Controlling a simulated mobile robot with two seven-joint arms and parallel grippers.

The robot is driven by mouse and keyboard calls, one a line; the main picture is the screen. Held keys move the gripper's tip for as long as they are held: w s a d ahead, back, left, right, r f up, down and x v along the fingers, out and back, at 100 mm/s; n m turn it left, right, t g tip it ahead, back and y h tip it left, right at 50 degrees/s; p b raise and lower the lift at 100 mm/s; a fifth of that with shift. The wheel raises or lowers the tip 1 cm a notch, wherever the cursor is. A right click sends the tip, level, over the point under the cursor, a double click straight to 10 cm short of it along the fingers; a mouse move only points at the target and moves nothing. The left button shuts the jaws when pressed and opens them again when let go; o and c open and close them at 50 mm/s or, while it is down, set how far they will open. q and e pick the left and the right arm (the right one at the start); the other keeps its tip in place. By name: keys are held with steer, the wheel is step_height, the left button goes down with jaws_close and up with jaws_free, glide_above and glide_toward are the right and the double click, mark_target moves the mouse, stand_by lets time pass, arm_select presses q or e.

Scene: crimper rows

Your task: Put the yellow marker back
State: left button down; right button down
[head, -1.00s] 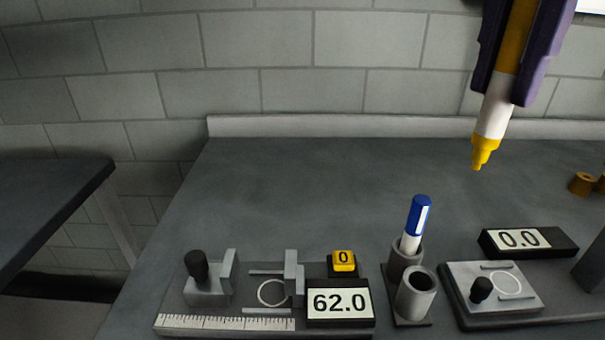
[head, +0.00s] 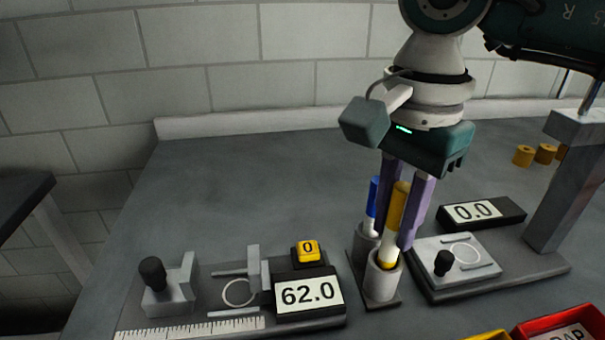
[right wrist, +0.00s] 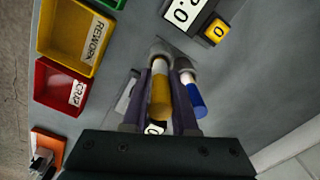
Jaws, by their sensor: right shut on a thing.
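The yellow marker (head: 397,211) stands nearly upright, tip down, between the purple fingers of my right gripper (head: 400,222), which is shut on it. Its white section shows just above the front grey cup (head: 382,283), and its yellow tip end is at the cup's mouth, the lowest part hidden by the rim. The blue marker (head: 373,200) stands in the rear cup (head: 364,246), just left of the gripper. The right wrist view shows the yellow marker (right wrist: 160,95) between the fingers and the blue marker (right wrist: 194,92) beside them. My left gripper is not in view.
A gauge with a 62.0 display (head: 308,293) and a yellow button (head: 308,250) stands left of the cups. A plate fixture (head: 455,262) and a 0.0 display (head: 480,213) stand close on the right. A red bin (head: 560,325) is at front right. The rear left table is clear.

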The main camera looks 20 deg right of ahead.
steer(key=shift+f, duration=1.25)
steer(key=shift+f, duration=0.1)
steer(key=c, duration=0.7)
jaws_free()
step_height(320, 180, up, 12)
steer(key=shift+r, duration=0.15)
